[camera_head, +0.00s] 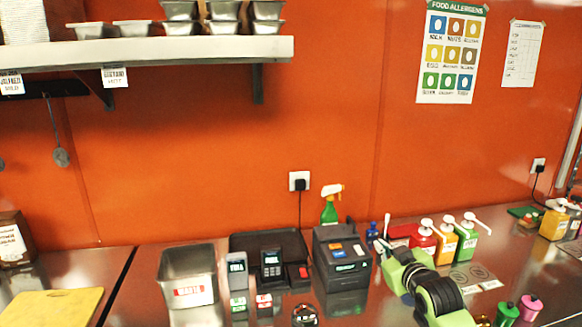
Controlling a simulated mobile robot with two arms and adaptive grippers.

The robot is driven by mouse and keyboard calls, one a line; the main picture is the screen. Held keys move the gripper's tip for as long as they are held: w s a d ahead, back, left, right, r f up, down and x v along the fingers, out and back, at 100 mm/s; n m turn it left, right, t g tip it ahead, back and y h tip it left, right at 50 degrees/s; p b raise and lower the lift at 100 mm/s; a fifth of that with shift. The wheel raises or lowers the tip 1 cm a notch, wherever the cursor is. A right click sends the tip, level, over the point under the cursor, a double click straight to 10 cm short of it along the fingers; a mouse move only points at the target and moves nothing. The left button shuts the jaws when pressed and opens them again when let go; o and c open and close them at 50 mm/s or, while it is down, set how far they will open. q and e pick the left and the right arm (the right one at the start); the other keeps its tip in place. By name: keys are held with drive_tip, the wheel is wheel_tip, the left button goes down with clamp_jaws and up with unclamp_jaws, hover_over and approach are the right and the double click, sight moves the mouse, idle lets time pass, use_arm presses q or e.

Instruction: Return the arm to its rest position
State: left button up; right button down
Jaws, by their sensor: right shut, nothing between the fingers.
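My right arm, green and black, reaches in from the lower right. Its gripper (382,246) is at the far end, shut and empty, above the counter beside the dark till-like machine (342,262). The fingertips are small and partly hidden by my own arm. My left gripper is not in view.
Red, orange and green pump bottles (467,240) stand right of my right gripper. A green spray bottle (330,208) stands behind the machine. A metal bin (187,264), card reader (272,265) and yellow board (52,307) are left. A shelf (150,50) overhangs upper left.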

drive_tip(key=s+a+f+g, duration=0.2)
drive_tip(key=s+f+g, duration=0.1)
drive_tip(key=s+f, duration=0.65)
drive_tip(key=s+a+f+g, duration=0.2)
drive_tip(key=s+f+g, duration=0.1)
drive_tip(key=s+f, duration=0.7)
drive_tip(key=s+f+m+g+h, duration=0.1)
drive_tip(key=s+f+g, duration=0.15)
drive_tip(key=s, duration=1.15)
drive_tip(key=s+f+m+g, duration=0.2)
drive_tip(key=s+g, duration=0.1)
drive_tip(key=s, duration=1)
drive_tip(key=s+f+g+b, duration=0.1)
drive_tip(key=s+f, duration=0.1)
drive_tip(key=f, duration=1.3)
drive_tip(key=s+f+b, duration=0.1)
drive_tip(key=s+f, duration=0.1)
drive_tip(key=f, duration=1.3)
use_arm(q)
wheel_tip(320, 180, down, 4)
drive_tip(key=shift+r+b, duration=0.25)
drive_tip(key=shift+b, duration=0.5)
use_arm(e)
drive_tip(key=s+d+f+g, duration=0.1)
drive_tip(key=s+d+f, duration=0.2)
drive_tip(key=s+f, duration=1.3)
drive_tip(key=shift+d+n+h, duration=0.2)
drive_tip(key=shift+n+h, duration=0.1)
